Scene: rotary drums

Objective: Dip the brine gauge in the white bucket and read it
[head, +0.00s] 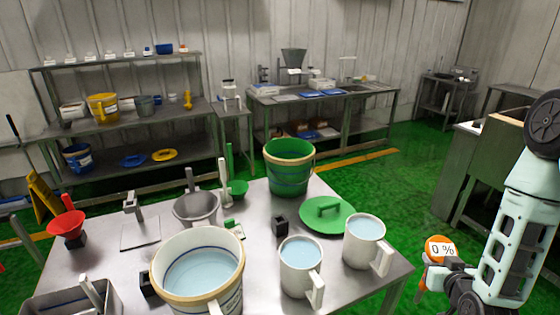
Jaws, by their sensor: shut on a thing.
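The brine gauge (438,247) is orange with a white display that reads "0 %". It is at the lower right, beyond the table's right edge. My gripper (442,276) is shut on it; the fingers are partly hidden and the gauge's lower end is hard to make out. The white bucket (236,288) stands at the table's front, left of centre. It has a tan rim, a blue line inside and pale blue liquid. Its base is cut off by the picture's bottom edge. The gauge is well to the right of the bucket, apart from it.
Two white jugs (301,268) of liquid stand between the gauge and bucket. Green floor lies open to the right.

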